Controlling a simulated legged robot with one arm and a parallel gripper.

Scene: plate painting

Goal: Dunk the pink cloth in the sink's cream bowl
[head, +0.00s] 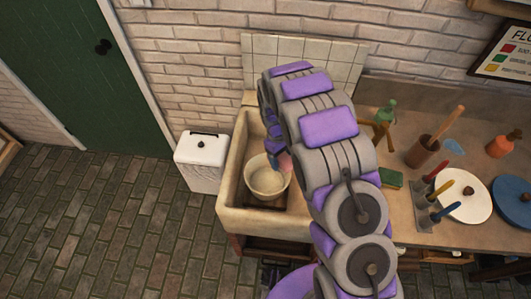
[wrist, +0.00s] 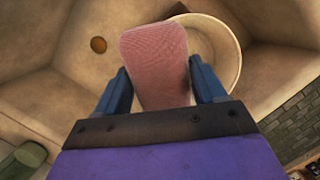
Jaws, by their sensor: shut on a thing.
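The cream bowl (head: 266,180) stands in the stone sink (head: 232,196) in the head view. In the wrist view the bowl (wrist: 228,48) is partly behind the pink cloth (wrist: 157,65). My gripper (wrist: 158,85) is shut on the cloth, with a blue finger on each side of it. The cloth points out ahead of the fingers and overlaps the bowl's left rim in the wrist view. In the head view the cloth (head: 286,163) shows as a small pink patch at the bowl's right rim. I cannot tell whether it touches the bowl. My arm hides the sink's right side.
A round drain (wrist: 98,44) is in the sink floor. A white bin (head: 202,164) stands left of the sink.

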